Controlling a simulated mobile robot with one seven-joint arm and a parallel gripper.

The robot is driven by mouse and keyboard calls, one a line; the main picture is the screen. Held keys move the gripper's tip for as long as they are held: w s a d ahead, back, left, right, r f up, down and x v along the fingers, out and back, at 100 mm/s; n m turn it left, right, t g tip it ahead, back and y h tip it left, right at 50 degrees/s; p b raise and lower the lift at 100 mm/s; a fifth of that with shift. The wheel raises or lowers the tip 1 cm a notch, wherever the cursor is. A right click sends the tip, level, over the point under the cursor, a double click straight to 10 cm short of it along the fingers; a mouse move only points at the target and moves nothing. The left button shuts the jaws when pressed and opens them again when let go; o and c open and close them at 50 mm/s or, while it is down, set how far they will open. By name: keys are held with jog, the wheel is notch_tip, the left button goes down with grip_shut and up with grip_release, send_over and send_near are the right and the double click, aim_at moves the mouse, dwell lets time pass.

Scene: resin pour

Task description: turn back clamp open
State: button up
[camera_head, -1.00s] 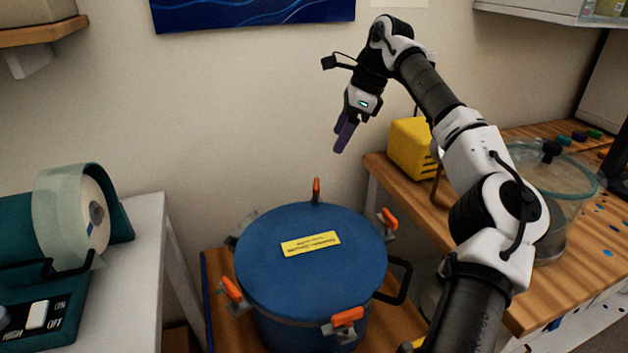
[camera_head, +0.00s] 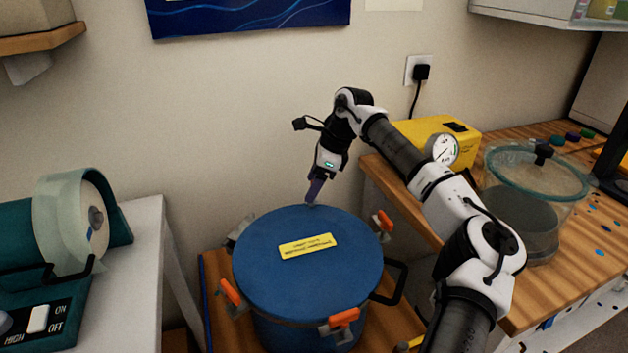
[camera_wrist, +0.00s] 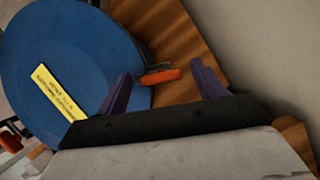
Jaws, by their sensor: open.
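The blue pot (camera_head: 308,270) with a flat blue lid and a yellow label stands on a low wooden surface. In the wrist view the orange handle of the back clamp (camera_wrist: 160,76) lies between the two purple fingers of my gripper (camera_wrist: 166,90), with space on the right side and the left finger nearer. My gripper (camera_head: 314,192) is open and points down at the lid's back edge in the head view, where it hides the back clamp. Other orange-handled clamps sit at the front left (camera_head: 230,291), front right (camera_head: 343,318) and right (camera_head: 384,221) of the rim.
The wall is close behind the pot. A wooden bench (camera_head: 525,292) at the right carries a yellow pump (camera_head: 455,140) with a gauge and a clear lidded chamber (camera_head: 530,200). A white table (camera_head: 128,270) with a teal machine stands at the left.

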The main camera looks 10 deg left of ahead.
jog(key=c, duration=1)
